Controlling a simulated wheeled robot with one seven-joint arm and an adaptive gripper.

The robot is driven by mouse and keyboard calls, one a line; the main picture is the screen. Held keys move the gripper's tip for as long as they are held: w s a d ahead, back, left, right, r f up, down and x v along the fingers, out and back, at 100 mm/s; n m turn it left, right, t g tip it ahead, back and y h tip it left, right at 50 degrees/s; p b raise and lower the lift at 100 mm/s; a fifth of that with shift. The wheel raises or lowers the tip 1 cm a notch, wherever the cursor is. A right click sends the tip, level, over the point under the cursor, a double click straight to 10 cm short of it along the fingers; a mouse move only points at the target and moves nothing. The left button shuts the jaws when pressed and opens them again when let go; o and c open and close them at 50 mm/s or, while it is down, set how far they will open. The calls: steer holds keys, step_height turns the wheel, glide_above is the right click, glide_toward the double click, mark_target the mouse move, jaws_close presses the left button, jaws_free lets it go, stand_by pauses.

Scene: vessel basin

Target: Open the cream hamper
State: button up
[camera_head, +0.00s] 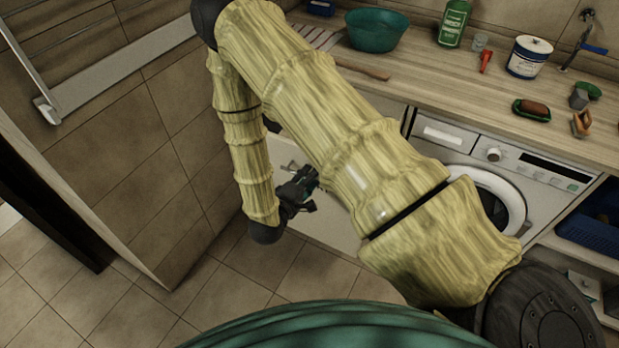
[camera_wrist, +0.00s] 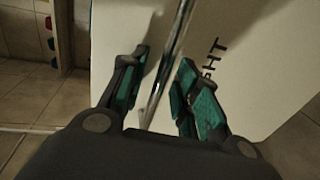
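The cream hamper front (camera_head: 330,236) is under the counter in the head view, left of the washing machine and partly hidden by my arm. In the wrist view its pale panel (camera_wrist: 262,50) fills the middle and right, with dark lettering ending in "GHT". A metal bar handle (camera_wrist: 170,62) runs slantwise in front of the panel. My gripper (camera_wrist: 160,88) is open, with one finger on each side of the bar and a gap visible at the left finger. In the head view my gripper (camera_head: 301,188) is at the hamper front.
The washing machine (camera_head: 508,170) stands to the right. The wooden counter (camera_head: 440,85) above holds a green basin (camera_head: 377,30), a green bottle (camera_head: 453,22) and a white-blue tub (camera_head: 529,56). A tiled wall (camera_head: 130,150) is at left. The tiled floor (camera_head: 240,280) before the hamper is clear.

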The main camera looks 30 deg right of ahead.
steer(key=shift+d, duration=0.1)
steer(key=v, duration=1.2)
stand_by(0.4)
